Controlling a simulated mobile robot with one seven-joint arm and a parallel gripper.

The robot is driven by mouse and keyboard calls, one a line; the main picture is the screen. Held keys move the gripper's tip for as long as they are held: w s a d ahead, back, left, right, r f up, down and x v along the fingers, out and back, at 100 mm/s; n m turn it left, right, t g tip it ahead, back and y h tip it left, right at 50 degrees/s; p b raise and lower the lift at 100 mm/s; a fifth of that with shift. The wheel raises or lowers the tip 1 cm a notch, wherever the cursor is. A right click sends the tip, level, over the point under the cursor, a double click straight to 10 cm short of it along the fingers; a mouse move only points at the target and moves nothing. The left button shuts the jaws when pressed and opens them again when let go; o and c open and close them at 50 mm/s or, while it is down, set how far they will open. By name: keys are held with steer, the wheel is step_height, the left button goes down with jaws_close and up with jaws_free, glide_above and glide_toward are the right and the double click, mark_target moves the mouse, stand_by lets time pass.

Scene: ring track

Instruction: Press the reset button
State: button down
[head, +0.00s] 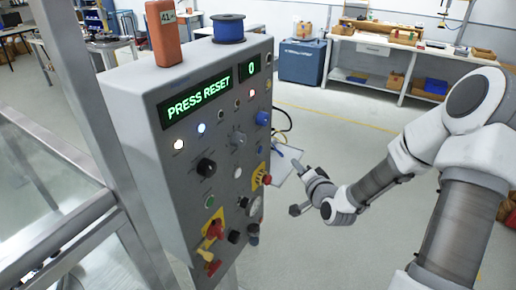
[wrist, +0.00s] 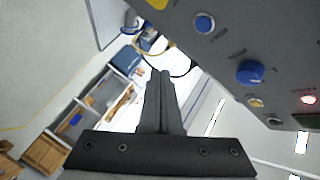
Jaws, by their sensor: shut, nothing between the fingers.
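A grey control panel (head: 165,105) stands at the centre left in the head view. Its green display (head: 198,97) reads PRESS RESET, and a smaller one (head: 251,68) reads 0. The panel carries several knobs, lamps and buttons; their labels are too small to read, so I cannot tell which is reset. My gripper (head: 297,164) is right of the panel, apart from it. In the wrist view my gripper (wrist: 160,73) is shut and empty. A blue round button (wrist: 203,23) and a blue knob (wrist: 250,72) show on the panel there.
An orange box (head: 163,35) and a blue spool (head: 228,29) sit on top of the panel. Cables (head: 284,125) loop from its right side. A metal frame (head: 92,120) stands to the left. Open floor (head: 335,125) lies behind my arm, with a workbench (head: 400,50) farther back.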

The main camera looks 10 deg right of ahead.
mark_target(260, 150)
stand_by(0.3)
steer(key=w+a, duration=0.5)
steer(key=a, duration=0.2)
steer(key=shift+b, duration=0.45)
steer(key=shift+w+a, duration=0.15)
stand_by(1.7)
steer(key=shift+w+a+b, duration=0.2)
steer(key=shift+a+b, duration=0.05)
steer(key=shift+b, duration=0.05)
steer(key=shift+w+a, duration=0.25)
steer(key=shift+a, duration=0.05)
stand_by(0.8)
steer(key=shift+s+d+b, duration=0.1)
steer(key=shift+b, duration=0.2)
steer(key=shift+s+d, duration=0.45)
steer(key=shift+d, duration=0.1)
